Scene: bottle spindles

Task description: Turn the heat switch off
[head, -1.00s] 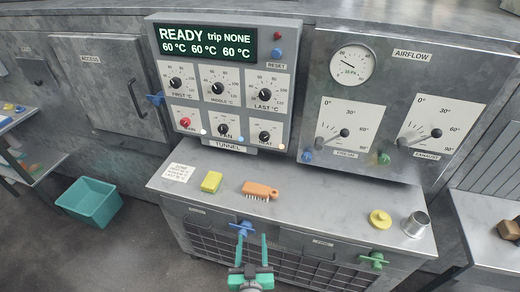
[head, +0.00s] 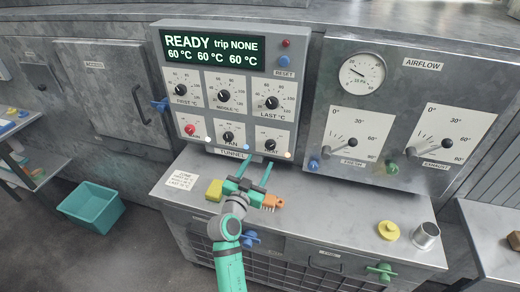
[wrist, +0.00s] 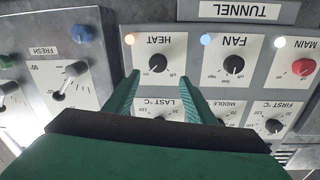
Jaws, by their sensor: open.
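The heat switch (head: 270,145) is a black rotary knob at the lower right of the tunnel control panel (head: 228,90). The heat switch also shows upside down in the wrist view (wrist: 158,62), on a white plate marked HEAT with off and on labels. Its exact pointer setting is too small to tell. A lit orange-white lamp (wrist: 129,39) is beside it. My gripper (head: 254,164) is open and empty, pointing at the panel above the bench. In the wrist view its green fingers (wrist: 159,76) lie either side of the knob's line, apparently short of touching it.
The fan knob (wrist: 233,64) and red main knob (wrist: 303,67) are in the same row. An orange brush (head: 270,201) and yellow sponge (head: 214,190) lie on the bench under my arm. The airflow panel (head: 405,95) stands to the right.

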